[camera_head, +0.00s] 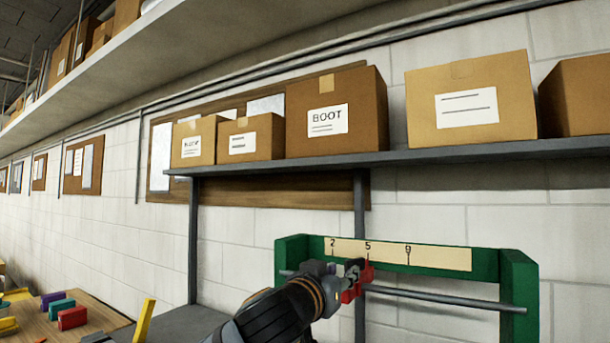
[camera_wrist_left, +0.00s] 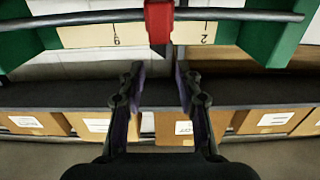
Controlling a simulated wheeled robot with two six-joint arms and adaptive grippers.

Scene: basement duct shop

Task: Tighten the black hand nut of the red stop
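The red stop (camera_head: 366,274) sits on a grey rod (camera_head: 440,300) in a green frame (camera_head: 515,285), just below the 5 mark of its scale strip (camera_head: 440,256). In the left wrist view, which is upside down, the red stop (camera_wrist_left: 159,15) covers the strip between 9 and 2. Its black hand nut (camera_wrist_left: 158,48) points toward my left gripper (camera_wrist_left: 159,68). The two fingers are apart, with the nut roughly centred just beyond their tips. In the head view my left gripper (camera_head: 347,278) partly hides the stop and nut. My right gripper is not in view.
A grey shelf (camera_head: 440,155) with several cardboard boxes (camera_head: 337,110) runs above the frame. A wooden table (camera_head: 100,312) with coloured blocks (camera_head: 72,318) is at lower left. A yellow bar (camera_head: 143,320) stands beside it.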

